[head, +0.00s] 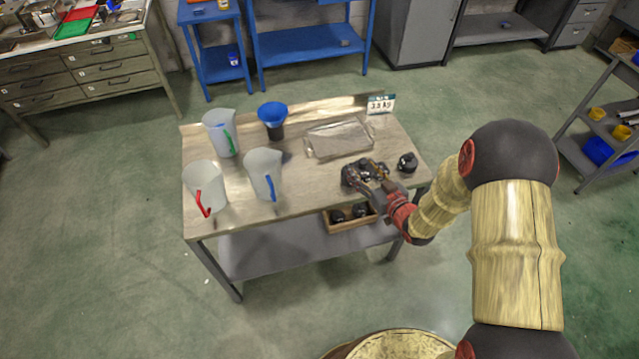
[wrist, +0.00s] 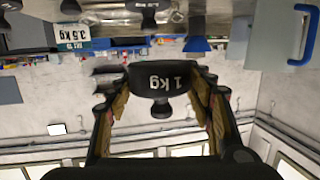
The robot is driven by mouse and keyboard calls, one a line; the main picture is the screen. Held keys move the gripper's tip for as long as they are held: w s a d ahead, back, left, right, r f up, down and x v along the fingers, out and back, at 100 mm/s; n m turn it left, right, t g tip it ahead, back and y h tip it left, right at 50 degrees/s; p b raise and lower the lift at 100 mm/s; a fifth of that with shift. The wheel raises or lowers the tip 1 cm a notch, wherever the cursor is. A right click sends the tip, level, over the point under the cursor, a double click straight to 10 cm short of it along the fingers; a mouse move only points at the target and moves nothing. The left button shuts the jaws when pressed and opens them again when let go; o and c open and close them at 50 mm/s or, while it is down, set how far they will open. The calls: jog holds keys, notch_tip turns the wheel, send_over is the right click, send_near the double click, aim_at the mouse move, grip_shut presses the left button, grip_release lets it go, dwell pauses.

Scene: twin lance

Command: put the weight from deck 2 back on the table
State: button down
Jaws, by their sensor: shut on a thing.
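My gripper (head: 362,174) is over the right part of the metal table (head: 305,185). In the wrist view, my gripper (wrist: 160,95) is shut on a black weight marked 1 kg (wrist: 158,78), which sits between its two fingers. The marking appears upside down in that view. In the head view the fingers and dark parts overlap, so the held weight is hard to make out, and I cannot tell whether it touches the table. Another black weight (head: 407,163) stands on the table to the right of my gripper. I cannot make out which thing is deck 2.
A clear tray (head: 338,138) lies behind my gripper, near a 3.5 kg sign (head: 381,104). A blue-topped container (head: 272,112) and several jugs (head: 263,174) stand to the left. A wooden box (head: 368,223) with dark weights is on the lower shelf (head: 280,250).

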jog(key=shift+w+a+r, duration=0.1)
jog(key=shift+w+r, duration=0.1)
jog(key=shift+r, duration=0.15)
jog(key=w+a+f+b, duration=0.2)
jog(key=w+a+f, duration=0.15)
jog(key=a, duration=0.45)
jog(key=b, duration=0.2)
send_over(319, 187)
jog(key=d, duration=0.2)
jog(key=f, duration=0.4)
jog(key=shift+s+a+f, duration=0.15)
jog(key=shift+a+f, duration=0.1)
jog(key=shift+f, duration=0.1)
jog(key=shift+w+a+f, duration=0.2)
jog(key=shift+a+f, duration=0.4)
jog(key=shift+f, duration=0.05)
jog(key=shift+a+f+b, duration=0.15)
jog(key=shift+f+b, duration=0.8)
jog(key=shift+f, duration=0.7)
jog(key=shift+f, duration=0.1)
jog(key=c, duration=0.8)
grip_release()
jog(key=shift+f, duration=0.15)
